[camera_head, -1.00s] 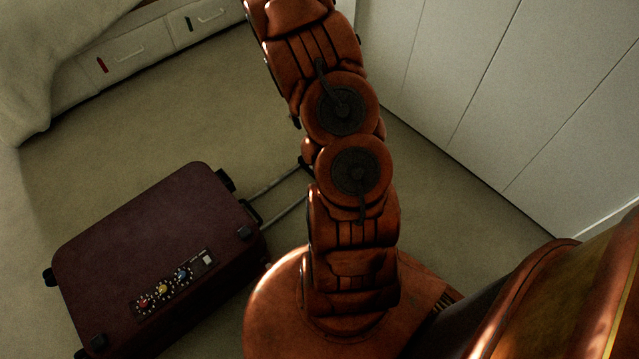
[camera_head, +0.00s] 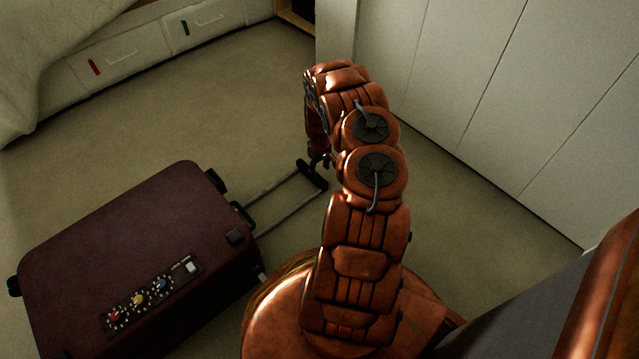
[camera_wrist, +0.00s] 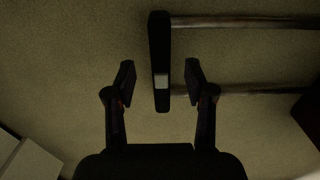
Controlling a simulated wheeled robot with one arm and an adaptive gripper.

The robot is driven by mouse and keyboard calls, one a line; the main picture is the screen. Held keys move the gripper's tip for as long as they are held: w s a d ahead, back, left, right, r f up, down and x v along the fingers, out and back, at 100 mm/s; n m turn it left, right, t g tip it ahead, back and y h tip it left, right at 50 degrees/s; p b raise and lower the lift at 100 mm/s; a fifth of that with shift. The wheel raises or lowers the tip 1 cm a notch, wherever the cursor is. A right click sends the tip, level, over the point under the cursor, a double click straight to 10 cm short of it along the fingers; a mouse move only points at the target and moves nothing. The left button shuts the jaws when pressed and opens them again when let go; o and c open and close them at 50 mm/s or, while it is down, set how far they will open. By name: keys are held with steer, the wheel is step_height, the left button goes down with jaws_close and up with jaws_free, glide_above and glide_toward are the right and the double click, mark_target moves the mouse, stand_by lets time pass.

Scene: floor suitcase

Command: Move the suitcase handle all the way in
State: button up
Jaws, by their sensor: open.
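The dark maroon suitcase (camera_head: 130,235) lies on the carpet at the lower left of the head view. Its handle is pulled out to the right: two metal rods (camera_head: 285,200) end in a black grip bar (camera_head: 312,176). My gripper (camera_head: 322,162) is at the grip bar, partly hidden by my arm. In the wrist view my gripper (camera_wrist: 160,83) is open. The black grip bar (camera_wrist: 159,50) runs between its two fingers, with a visible gap on each side. The rods (camera_wrist: 250,22) extend to the right there, toward a dark corner of the suitcase (camera_wrist: 308,115).
White cabinet panels (camera_head: 500,90) stand along the right. Drawers (camera_head: 125,55) and a bed with a pale cover (camera_head: 50,50) are at the upper left. Carpet (camera_head: 250,100) is clear behind the handle.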

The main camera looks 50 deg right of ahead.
mark_target(319, 178)
step_height(319, 178, down, 8)
steer(key=b, duration=0.3)
steer(key=shift+r+b, duration=0.25)
steer(key=shift+b, duration=0.1)
jaws_close()
stand_by(0.4)
